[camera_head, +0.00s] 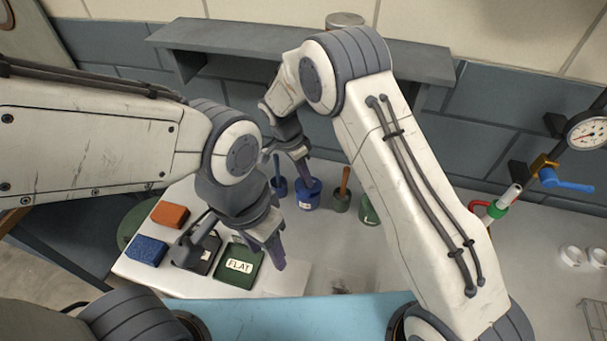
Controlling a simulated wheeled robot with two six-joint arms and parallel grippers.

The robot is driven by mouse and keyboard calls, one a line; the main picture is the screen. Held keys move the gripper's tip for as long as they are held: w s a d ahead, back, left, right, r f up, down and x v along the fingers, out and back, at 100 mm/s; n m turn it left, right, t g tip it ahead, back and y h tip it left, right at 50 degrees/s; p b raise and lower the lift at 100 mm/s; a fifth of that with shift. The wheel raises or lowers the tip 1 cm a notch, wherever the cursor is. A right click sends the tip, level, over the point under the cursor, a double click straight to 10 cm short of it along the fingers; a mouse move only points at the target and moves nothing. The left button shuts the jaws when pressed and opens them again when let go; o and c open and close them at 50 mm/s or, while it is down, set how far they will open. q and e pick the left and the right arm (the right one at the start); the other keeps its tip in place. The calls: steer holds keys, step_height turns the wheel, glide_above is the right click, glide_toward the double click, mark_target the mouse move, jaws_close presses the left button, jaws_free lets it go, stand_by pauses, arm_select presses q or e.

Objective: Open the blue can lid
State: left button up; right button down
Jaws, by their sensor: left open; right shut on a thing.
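The blue can (309,200) stands upright on the pale worktop, in the row of cans at the middle. My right gripper (305,173) reaches down from above to the top of this can and is shut there, on what looks like its lid. The lid is small and partly hidden by the fingers, so I cannot tell whether it is seated or lifted. My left gripper (274,252) is open and empty, nearer the front, just right of a green tin labelled FLAT (238,266).
An orange block (170,214) and a blue block (147,250) lie front left. A grey shelf (240,40) is behind.

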steer(key=shift+w+d+r+g+y, duration=0.25)
steer(key=shift+w+r+g+y, duration=0.3)
steer(key=shift+w+g, duration=0.5)
steer(key=shift+s, duration=0.25)
steer(key=c, duration=0.7)
jaws_free()
steer(key=shift+o, duration=0.2)
steer(key=shift+s, duration=0.1)
